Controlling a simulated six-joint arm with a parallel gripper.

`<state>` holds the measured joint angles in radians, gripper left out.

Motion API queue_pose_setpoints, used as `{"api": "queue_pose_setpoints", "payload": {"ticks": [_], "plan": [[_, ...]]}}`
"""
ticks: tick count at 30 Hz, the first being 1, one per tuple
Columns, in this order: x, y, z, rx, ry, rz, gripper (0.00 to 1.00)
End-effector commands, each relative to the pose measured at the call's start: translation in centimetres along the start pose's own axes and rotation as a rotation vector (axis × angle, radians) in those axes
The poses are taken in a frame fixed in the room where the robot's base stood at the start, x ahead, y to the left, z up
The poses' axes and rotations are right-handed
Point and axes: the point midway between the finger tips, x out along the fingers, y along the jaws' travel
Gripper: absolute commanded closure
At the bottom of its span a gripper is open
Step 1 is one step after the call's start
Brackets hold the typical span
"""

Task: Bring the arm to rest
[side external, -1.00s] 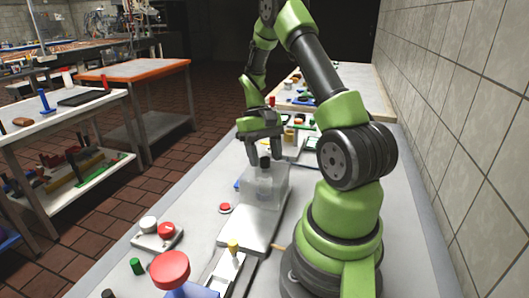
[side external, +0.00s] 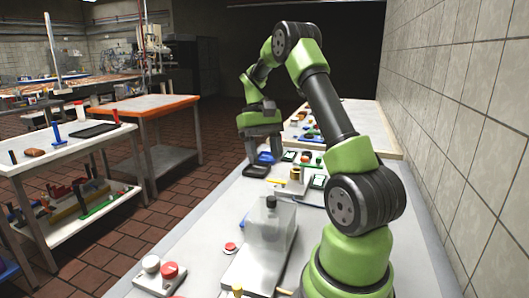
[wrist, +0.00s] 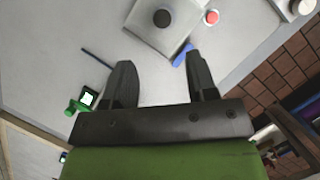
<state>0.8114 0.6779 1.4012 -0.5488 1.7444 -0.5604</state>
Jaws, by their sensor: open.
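My green arm stands on the grey work table (side external: 200,228). My gripper (side external: 263,158) is open and hangs over the far part of this table, beyond a clear box with a black knob. In the wrist view its two dark fingers (wrist: 162,82) are spread wide, and nothing is between them but bare table. The clear box (side external: 268,222) sits on a pale base in the side view. Its black knob (wrist: 162,17) shows at the top of the wrist view.
A red button (side external: 230,247) and a unit with a red and a white knob (side external: 160,274) lie on the near left. Several small items crowd the table behind my gripper. A tiled wall (side external: 445,110) runs along the right. Open floor lies left of the table.

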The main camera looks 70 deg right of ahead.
Motion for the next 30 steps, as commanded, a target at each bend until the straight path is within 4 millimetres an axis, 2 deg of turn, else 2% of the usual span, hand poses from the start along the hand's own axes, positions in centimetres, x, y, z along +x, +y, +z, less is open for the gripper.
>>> {"api": "queue_pose_setpoints", "payload": {"ticks": [9,11,14,17,21,25,30], "plan": [[-0.1,-0.1,0.1,-0.003,0.004,0.001,0.48],[-0.4,-0.6,0.4,-0.013,0.019,0.004,0.48],[-1.6,-2.3,1.6,-0.048,0.080,0.011,0.48],[-3.3,-5.0,4.1,-0.108,0.181,0.013,0.48],[-4.8,-8.7,8.6,-0.203,0.343,-0.013,0.48],[-5.1,-11.2,13.2,-0.288,0.485,-0.069,0.48],[-4.2,-12.9,18.9,-0.394,0.648,-0.185,0.48]]}}
